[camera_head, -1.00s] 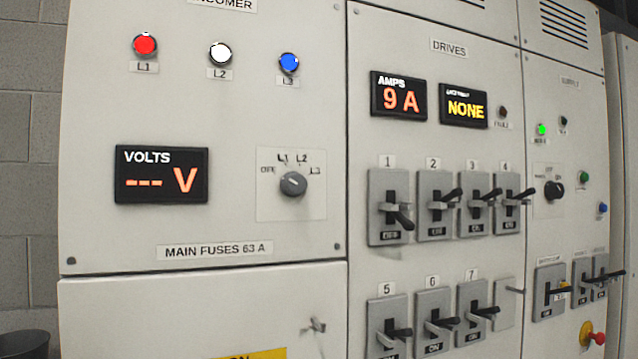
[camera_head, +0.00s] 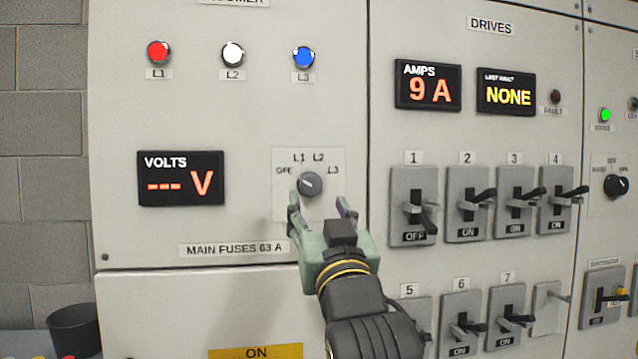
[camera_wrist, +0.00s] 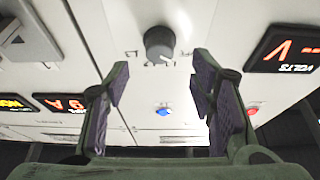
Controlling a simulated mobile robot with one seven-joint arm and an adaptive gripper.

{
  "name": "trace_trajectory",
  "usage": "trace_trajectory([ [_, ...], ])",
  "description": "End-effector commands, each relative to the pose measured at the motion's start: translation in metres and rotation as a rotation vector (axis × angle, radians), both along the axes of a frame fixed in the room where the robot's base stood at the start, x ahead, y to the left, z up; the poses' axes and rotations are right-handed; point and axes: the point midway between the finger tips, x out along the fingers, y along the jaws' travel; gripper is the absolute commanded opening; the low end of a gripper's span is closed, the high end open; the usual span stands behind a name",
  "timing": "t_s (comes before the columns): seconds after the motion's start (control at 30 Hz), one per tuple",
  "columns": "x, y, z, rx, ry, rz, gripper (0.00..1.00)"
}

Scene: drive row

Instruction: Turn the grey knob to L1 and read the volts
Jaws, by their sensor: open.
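The grey knob (camera_head: 310,185) sits on a pale plate marked OFF, L1, L2 and L3. Its pointer line slants up-left, toward OFF. The volts display (camera_head: 181,178) to its left reads "--- V". My gripper (camera_head: 322,207) is open, its two fingers apart just below the knob and in front of the panel. In the wrist view the knob (camera_wrist: 160,43) is ahead of and between the fingertips (camera_wrist: 160,82), with no contact visible. The volts display (camera_wrist: 290,50) is partly cut off at the right there.
Red, white and blue lamps (camera_head: 233,55) are in a row above the knob. Lever switch 1 (camera_head: 413,207), marked OFF, is close to the right of my gripper, with several more levers beyond. A dark bin (camera_head: 74,330) stands at lower left.

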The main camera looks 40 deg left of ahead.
Motion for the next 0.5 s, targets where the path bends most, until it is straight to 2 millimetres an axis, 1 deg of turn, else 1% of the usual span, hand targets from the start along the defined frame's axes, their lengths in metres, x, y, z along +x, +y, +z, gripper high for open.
trace_trajectory([
  [0.03, 0.007, 0.008, 0.007, -0.003, 0.003, 0.001, 0.5],
  [0.2, 0.023, 0.028, 0.017, -0.002, 0.001, 0.001, 0.5],
  [0.33, 0.031, 0.037, 0.021, -0.001, 0.0, 0.001, 0.5],
  [0.5, 0.035, 0.041, 0.022, 0.0, -0.001, 0.0, 0.5],
])
